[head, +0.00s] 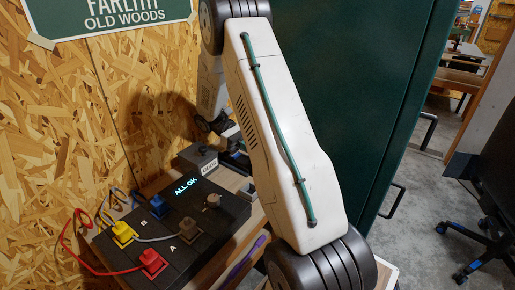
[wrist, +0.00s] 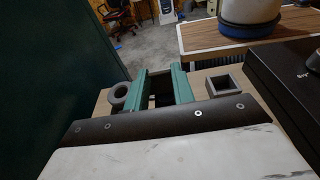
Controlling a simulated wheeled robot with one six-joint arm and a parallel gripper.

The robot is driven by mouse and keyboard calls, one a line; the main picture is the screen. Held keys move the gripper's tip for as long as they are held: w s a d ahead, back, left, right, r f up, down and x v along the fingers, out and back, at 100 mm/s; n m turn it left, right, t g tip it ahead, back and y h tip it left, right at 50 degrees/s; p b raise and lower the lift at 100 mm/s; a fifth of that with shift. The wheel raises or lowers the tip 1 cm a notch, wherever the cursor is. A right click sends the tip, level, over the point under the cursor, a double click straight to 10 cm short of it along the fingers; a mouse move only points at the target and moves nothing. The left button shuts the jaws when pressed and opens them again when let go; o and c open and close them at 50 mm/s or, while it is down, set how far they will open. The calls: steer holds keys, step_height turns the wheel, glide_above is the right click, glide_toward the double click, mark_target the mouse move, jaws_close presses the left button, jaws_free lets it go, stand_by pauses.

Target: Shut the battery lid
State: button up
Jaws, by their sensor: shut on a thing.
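In the wrist view, my gripper (wrist: 160,78) has two teal fingers close together over the bench. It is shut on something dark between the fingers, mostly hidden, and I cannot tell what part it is. In the head view, my white arm covers the middle, and the fingers are hidden or too small to make out. A grey box (head: 196,160) with a small label stands behind the black panel. I cannot make out a battery lid for certain in either view, nor whether it stands open or shut.
In the wrist view, a grey ring (wrist: 118,95) and a square grey frame (wrist: 222,84) flank my fingers. A green cabinet (head: 370,90) stands close at right.

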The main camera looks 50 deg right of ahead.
steer(key=o, duration=1)
steer(key=shift+r, duration=0.1)
steer(key=shift+r, duration=0.4)
steer(key=s+a+r, duration=0.2)
steer(key=s+a, duration=0.1)
steer(key=s, duration=0.4)
steer(key=s+a+r, duration=0.2)
steer(key=s+a, duration=0.2)
steer(key=s, duration=0.3)
steer(key=shift+s, duration=0.15)
steer(key=shift+a, duration=0.1)
